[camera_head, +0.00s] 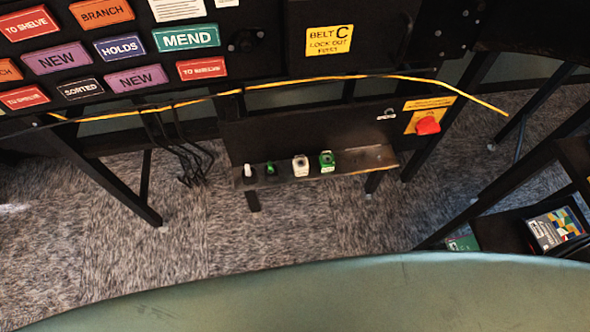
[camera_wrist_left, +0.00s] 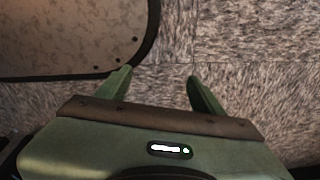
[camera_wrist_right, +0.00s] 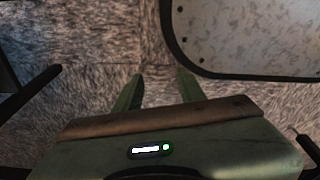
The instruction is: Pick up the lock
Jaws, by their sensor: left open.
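A narrow dark shelf (camera_head: 345,168) under the machine holds a row of small items. A green block-like item (camera_head: 326,161) and a white block-like item (camera_head: 300,166) stand on it and look like padlocks, but they are too small to be sure. A small dark-and-green item (camera_head: 270,169) and a slim white-topped item (camera_head: 248,172) stand to their left. My left gripper (camera_wrist_left: 159,76) is open and empty over carpet in the left wrist view. My right gripper (camera_wrist_right: 160,75) is open and empty over carpet too. Neither gripper shows in the head view.
A red rotary switch (camera_head: 428,126) sits on a yellow plate right of the shelf. A yellow cord (camera_head: 380,77) runs across above it. Dark frame legs (camera_head: 130,196) stand at left. A dark rack with a colourful book (camera_head: 555,228) is at right. Carpet (camera_head: 230,235) before the shelf is clear.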

